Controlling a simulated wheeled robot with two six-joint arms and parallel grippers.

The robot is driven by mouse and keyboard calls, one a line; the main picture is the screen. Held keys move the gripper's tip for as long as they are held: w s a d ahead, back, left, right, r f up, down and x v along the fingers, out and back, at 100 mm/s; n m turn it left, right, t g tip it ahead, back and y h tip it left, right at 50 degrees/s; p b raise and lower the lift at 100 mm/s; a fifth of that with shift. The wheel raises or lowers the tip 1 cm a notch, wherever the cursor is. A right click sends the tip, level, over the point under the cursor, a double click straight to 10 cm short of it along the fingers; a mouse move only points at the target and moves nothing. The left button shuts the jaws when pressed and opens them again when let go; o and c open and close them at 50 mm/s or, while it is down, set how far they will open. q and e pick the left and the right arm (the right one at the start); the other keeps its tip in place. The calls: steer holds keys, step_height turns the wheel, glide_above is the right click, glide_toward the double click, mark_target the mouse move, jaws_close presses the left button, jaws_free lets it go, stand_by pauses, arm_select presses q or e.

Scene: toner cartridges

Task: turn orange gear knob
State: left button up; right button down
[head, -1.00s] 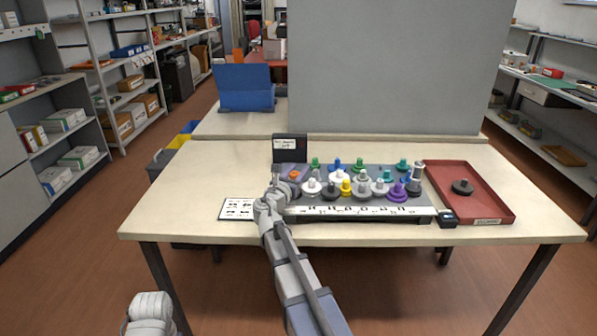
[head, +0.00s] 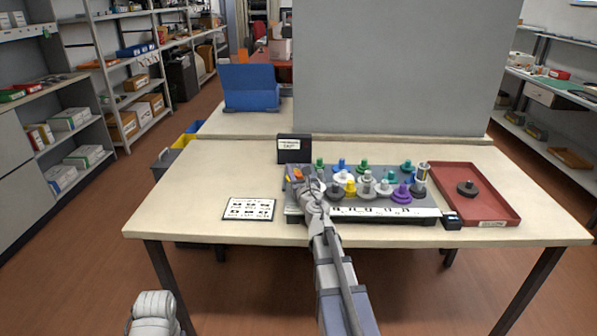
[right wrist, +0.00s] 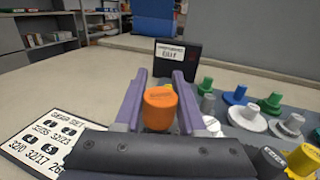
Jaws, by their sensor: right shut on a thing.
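The orange gear knob (right wrist: 160,108) stands upright between the two fingers of my right gripper (right wrist: 160,98) in the right wrist view. The gripper is shut on it, with one finger at each side. In the head view the orange knob (head: 298,173) is at the left end of the grey gear board (head: 292,206), partly hidden by my right gripper (head: 300,178). The knob's base is hidden behind the gripper body in the wrist view.
Several gears with green, blue, white, yellow, grey and purple knobs crowd the board to the right. A small black display box (head: 294,149) stands behind. A printed card (head: 249,209) lies at left. A red tray (head: 488,211) holds a dark gear (head: 467,188).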

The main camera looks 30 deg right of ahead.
steer(key=shift+a+n+y, duration=0.1)
steer(key=shift+n+y, duration=0.5)
steer(key=shift+y, duration=0.3)
steer(key=c, duration=0.5)
jaws_free()
steer(key=shift+a, duration=0.1)
steer(key=s, duration=0.5)
steer(key=s+a, duration=0.1)
steer(key=s, duration=0.1)
steer(key=shift+s, duration=0.35)
steer(key=shift+w, duration=0.1)
